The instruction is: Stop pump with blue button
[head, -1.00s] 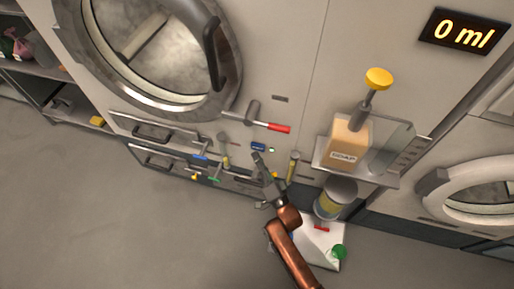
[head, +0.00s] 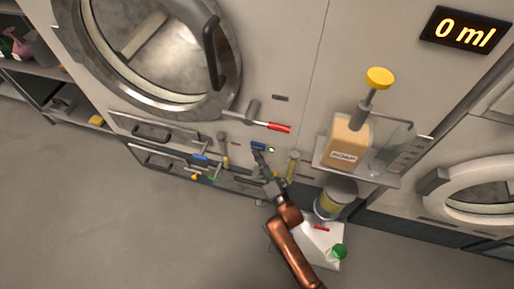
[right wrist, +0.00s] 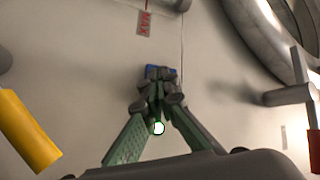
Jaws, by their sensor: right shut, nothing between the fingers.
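The blue button (head: 258,145) is on the machine's front panel, below the red-ended lever. My right gripper (head: 257,152) is shut and empty, with its tips at the lower edge of the button in the head view. In the right wrist view the closed fingertips (right wrist: 157,78) cover most of the blue button (right wrist: 152,71); I cannot tell whether they touch it or press it in. A small white round spot (head: 271,150) lies beside the button. The display (head: 465,31) reads 0 ml. My left gripper is not in view.
A red-ended lever (head: 278,127) sticks out above the button. A yellow-handled lever (head: 291,166) is close on the right. A shelf (head: 380,178) holds a soap bottle (head: 346,142) with a yellow pump top. Blue, yellow and green handles are to the left.

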